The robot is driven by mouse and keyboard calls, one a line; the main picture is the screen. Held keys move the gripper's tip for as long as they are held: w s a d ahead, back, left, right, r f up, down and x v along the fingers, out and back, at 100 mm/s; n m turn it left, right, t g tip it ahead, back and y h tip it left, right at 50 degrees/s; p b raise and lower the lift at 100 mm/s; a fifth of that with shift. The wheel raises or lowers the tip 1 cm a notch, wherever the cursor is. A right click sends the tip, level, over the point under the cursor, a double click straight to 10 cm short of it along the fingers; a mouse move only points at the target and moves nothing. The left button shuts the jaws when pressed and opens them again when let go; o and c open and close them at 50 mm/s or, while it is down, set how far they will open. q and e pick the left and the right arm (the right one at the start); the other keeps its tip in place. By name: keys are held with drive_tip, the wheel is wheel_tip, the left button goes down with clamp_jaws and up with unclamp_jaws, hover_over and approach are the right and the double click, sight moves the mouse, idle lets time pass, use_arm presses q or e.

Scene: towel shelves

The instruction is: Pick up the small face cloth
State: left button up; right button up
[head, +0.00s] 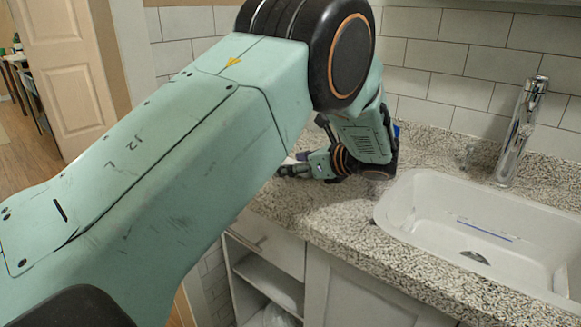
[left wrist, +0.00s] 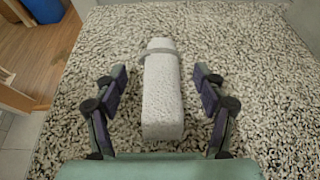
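A white, long, narrow bundle (left wrist: 162,100), which looks like the folded face cloth, lies on the speckled counter in the left wrist view. A grey band wraps around its far end. My left gripper (left wrist: 160,75) is open, with one finger on each side of the bundle and a gap on both sides. In the head view the left gripper (head: 292,169) is low over the counter's left end, and my arm hides most of the area around it. My right gripper is not in view.
The speckled granite counter (head: 330,215) has a white sink (head: 420,190) and chrome faucet (head: 520,130) to the right. A tiled wall stands behind. Below are a drawer (head: 265,245) and open shelves. A blue object (left wrist: 43,10) stands on the floor beyond the counter's edge.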

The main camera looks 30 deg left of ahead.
use_arm(q)
drive_tip(key=c, duration=1.1)
